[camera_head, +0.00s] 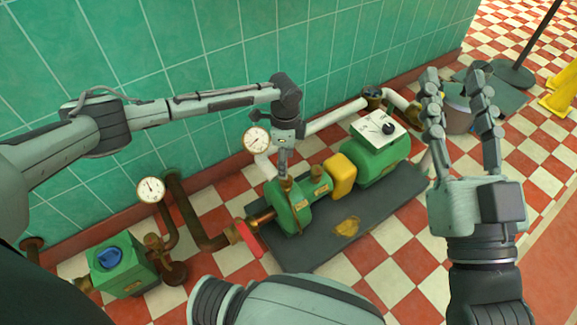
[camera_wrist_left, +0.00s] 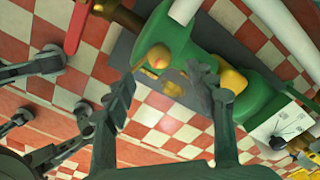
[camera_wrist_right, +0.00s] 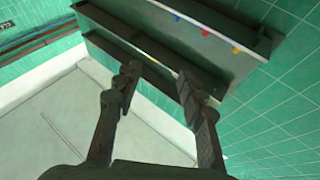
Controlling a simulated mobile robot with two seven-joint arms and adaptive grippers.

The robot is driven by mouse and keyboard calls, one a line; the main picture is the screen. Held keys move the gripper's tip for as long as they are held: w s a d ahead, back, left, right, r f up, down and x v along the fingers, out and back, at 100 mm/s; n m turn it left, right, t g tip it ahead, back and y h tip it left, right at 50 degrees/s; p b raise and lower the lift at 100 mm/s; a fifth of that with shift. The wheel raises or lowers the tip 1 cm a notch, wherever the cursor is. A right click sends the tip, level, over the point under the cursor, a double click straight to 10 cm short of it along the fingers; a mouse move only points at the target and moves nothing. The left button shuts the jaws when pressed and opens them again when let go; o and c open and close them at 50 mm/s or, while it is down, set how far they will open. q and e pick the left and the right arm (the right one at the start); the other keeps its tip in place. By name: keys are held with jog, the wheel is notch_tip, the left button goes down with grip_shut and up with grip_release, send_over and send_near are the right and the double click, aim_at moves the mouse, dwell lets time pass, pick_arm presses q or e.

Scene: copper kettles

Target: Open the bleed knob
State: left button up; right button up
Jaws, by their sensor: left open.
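The green pump (camera_head: 290,208) stands on a dark base plate, with small brass fittings on top. A round brass knob (camera_wrist_left: 158,57), which looks like the bleed knob, shows against the green casing in the left wrist view. My left gripper (camera_head: 283,172) points down over the pump casing in the head view, where it partly hides the fittings. In the left wrist view its open fingers (camera_wrist_left: 165,78) stand on either side of the line to the brass knob, with gaps visible; contact is not evident. My right gripper (camera_head: 455,72) is raised at the right, open and empty.
A red handle (camera_head: 248,238) sits left of the pump. A yellow guard (camera_head: 341,174) and a green motor with a black dial (camera_head: 388,129) are to its right. Gauges (camera_head: 257,140) and pipes line the tiled wall. A green box with a blue knob (camera_head: 110,258) stands lower left.

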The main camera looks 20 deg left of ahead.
aim_at(286, 181)
pick_arm(q)
notch_tip(286, 181, down, 6)
jog(key=shift+s+f+b, duration=0.1)
jog(key=shift+f+b, duration=0.1)
jog(key=shift+b, duration=0.7)
jog(key=shift+f, duration=0.6)
pick_arm(e)
jog(key=shift+s+d+r+t, duration=0.3)
jog(key=shift+s+r+t, duration=0.05)
jog(key=shift+r+t, duration=0.3)
jog(key=shift+s+d+r+t, duration=0.25)
jog(key=shift+s+r+t, duration=0.05)
jog(key=shift+r+t, duration=0.3)
jog(key=shift+s+d+r+t, duration=0.3)
jog(key=shift+s+r+t, duration=0.05)
jog(key=shift+r+t, duration=0.3)
pick_arm(q)
jog(key=c, duration=1.2)
